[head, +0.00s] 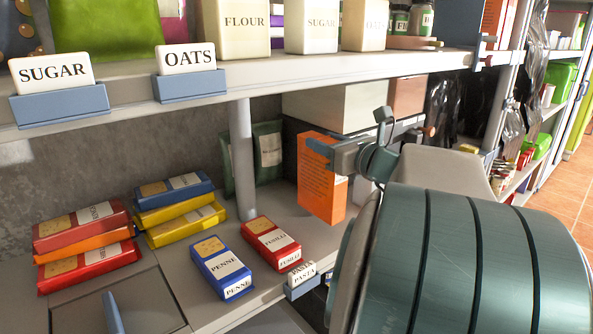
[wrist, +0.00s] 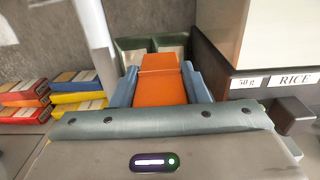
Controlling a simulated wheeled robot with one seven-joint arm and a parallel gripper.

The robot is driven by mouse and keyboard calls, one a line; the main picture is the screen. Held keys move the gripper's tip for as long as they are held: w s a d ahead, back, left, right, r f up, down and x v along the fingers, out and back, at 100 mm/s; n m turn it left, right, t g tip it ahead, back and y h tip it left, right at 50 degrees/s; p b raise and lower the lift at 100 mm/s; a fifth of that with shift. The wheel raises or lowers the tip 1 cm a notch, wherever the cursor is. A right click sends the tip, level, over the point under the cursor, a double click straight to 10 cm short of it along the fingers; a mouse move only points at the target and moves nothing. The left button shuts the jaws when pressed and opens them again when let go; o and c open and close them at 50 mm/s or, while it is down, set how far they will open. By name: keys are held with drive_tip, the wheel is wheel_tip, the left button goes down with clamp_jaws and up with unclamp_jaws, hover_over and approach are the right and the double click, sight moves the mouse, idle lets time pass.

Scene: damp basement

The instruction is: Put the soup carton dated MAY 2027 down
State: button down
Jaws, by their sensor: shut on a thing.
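An orange carton (head: 318,185) hangs upright or nearly so over the lower shelf (head: 205,288), in the head view. Small print shows on its side, but I cannot read a date. My gripper (head: 328,150) is shut on the carton near its top. In the wrist view the orange carton (wrist: 160,65) sits between the two blue fingers of my gripper (wrist: 160,88). I cannot tell whether the carton's bottom touches the shelf.
Blue PENNE (head: 220,267) and red FUSILLI (head: 270,243) packs lie left of the carton, with a PASTA label (head: 302,273) in front. More packs are stacked at left (head: 85,240). A green pack (head: 268,150) and pale box (head: 335,105) stand behind. The upper shelf (head: 270,72) overhangs.

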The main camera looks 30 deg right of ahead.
drive_tip(key=shift+f+b, duration=0.4)
drive_tip(key=shift+f, duration=1.75)
drive_tip(key=shift+f, duration=0.2)
drive_tip(key=c, duration=0.8)
unclamp_jaws()
drive_tip(key=shift+r, duration=0.15)
drive_tip(key=s, duration=0.4)
drive_tip(key=s+d, duration=0.1)
drive_tip(key=s, duration=0.7)
drive_tip(key=shift+d, duration=0.35)
